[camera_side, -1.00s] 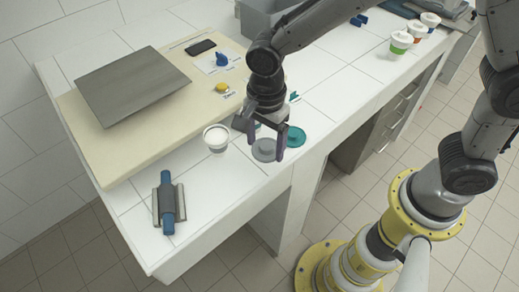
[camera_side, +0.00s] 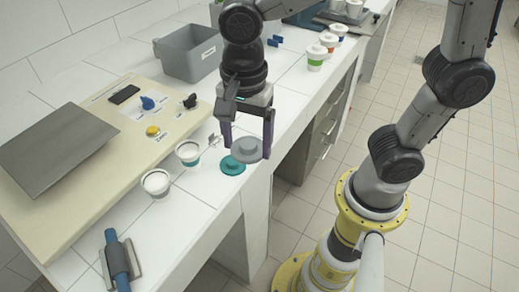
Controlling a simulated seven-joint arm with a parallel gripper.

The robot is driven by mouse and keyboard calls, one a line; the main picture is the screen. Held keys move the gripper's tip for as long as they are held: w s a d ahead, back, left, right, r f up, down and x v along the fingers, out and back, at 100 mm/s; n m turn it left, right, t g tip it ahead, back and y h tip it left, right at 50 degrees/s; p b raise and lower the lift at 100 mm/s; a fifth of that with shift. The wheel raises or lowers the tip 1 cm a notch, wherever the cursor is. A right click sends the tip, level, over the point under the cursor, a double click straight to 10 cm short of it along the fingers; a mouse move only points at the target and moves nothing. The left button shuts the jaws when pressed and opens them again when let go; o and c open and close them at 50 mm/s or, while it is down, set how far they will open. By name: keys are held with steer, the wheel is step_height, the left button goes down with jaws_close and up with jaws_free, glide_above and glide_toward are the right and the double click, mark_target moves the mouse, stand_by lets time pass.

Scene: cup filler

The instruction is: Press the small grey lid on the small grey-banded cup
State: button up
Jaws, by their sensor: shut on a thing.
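The small grey lid (camera_side: 245,151) is held between the two fingers of my gripper (camera_side: 247,152). It appears raised above the counter and overlaps the edge of a teal lid (camera_side: 231,167) in the picture. The small grey-banded cup (camera_side: 157,184) stands upright and open on the white counter, to the left of and nearer the camera than my gripper. A teal-banded cup (camera_side: 188,153) stands open between that cup and my gripper.
A cream board (camera_side: 75,190) with a dark plate (camera_side: 57,146), a yellow button (camera_side: 152,131) and knobs lies left. A blue-handled tool (camera_side: 118,262) lies at the front. A grey bin (camera_side: 188,54) and several lidded cups (camera_side: 316,57) stand farther back.

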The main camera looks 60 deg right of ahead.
steer(key=w+a+r, duration=0.2)
steer(key=w+a, duration=0.6)
steer(key=w, duration=0.5)
glide_above(155, 181)
step_height(155, 181, down, 4)
steer(key=shift+w+a+f, duration=0.1)
steer(key=shift+a+f, duration=0.05)
steer(key=shift+f, duration=3.45)
steer(key=shift+f, duration=0.6)
steer(key=shift+c, duration=0.2)
steer(key=o, duration=1.2)
steer(key=shift+c, duration=0.2)
step_height(155, 181, up, 14)
steer(key=shift+r, duration=0.1)
